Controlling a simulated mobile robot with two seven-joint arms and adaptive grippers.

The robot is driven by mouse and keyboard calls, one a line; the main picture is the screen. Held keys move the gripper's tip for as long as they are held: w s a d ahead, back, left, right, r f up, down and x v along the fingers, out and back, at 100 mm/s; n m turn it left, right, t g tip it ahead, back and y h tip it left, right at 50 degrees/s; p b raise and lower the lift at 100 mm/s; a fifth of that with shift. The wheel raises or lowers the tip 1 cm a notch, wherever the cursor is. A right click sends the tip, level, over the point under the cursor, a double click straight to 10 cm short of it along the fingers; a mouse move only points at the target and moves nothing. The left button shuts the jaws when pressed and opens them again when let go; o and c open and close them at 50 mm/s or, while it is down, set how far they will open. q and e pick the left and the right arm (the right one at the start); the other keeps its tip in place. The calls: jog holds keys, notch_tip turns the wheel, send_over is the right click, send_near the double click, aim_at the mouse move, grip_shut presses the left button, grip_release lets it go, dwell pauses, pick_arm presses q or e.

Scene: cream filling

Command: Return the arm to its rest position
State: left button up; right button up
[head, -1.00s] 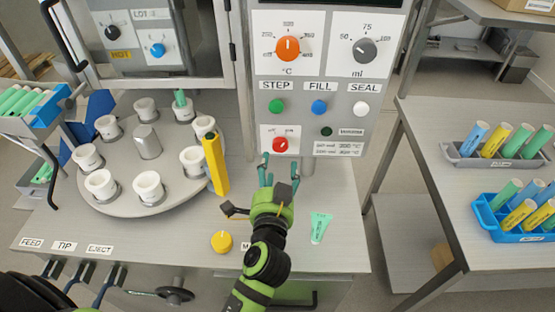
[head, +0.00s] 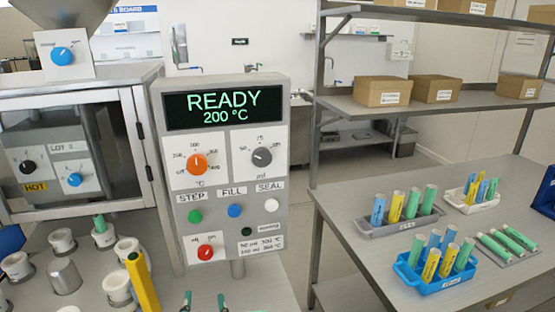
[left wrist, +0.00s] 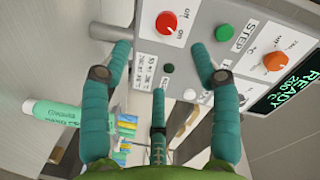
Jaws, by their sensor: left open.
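My left gripper (head: 204,302) shows in the head view only as teal fingertips at the bottom edge, below the control panel. In the left wrist view my left gripper (left wrist: 162,62) has its teal fingers spread apart, with nothing between them. The control panel (head: 222,180) stands beyond the fingertips, and its face also fills the upper right of the left wrist view (left wrist: 205,82). The rest of the left arm is out of the head view. My right gripper is not in view.
The panel display (head: 210,108) reads READY 200 °C. A yellow tube (head: 142,283) and several white cups stand at the lower left. A green tube (left wrist: 52,112) shows in the left wrist view. At right, a table holds a blue rack (head: 445,278) of tubes.

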pick_arm(q)
jog(key=s+a+f+n+g, duration=0.1)
jog(key=a+f+g, duration=0.1)
jog(key=f, duration=0.1)
jog(key=s+a+f+n+g, duration=0.1)
jog(key=s+a+f+g, duration=0.1)
jog(key=f, duration=0.1)
jog(key=s+a+f+n+g, duration=0.1)
jog(key=s+a+f+n, duration=0.1)
jog(key=f, duration=0.2)
jog(key=shift+s+a+g, duration=0.25)
jog(key=shift+a+g, duration=0.05)
jog(key=shift+g, duration=0.1)
jog(key=s+d+f+n+g+h, duration=0.1)
jog(key=s+f+g+h, duration=0.2)
jog(key=s, duration=0.5)
jog(key=s+d+f+g+h, duration=0.1)
jog(key=s+f+g+h, duration=0.2)
jog(key=s, duration=0.5)
notch_tip(320, 180, down, 24)
jog(key=s+g+y, duration=0.1)
jog(key=s+g, duration=0.1)
jog(key=s+a+f+g, duration=0.1)
jog(key=s+a+f, duration=0.1)
jog(key=s+f, duration=1.1)
jog(key=s, duration=0.2)
jog(key=shift+s+a+f+g+y+b, duration=0.3)
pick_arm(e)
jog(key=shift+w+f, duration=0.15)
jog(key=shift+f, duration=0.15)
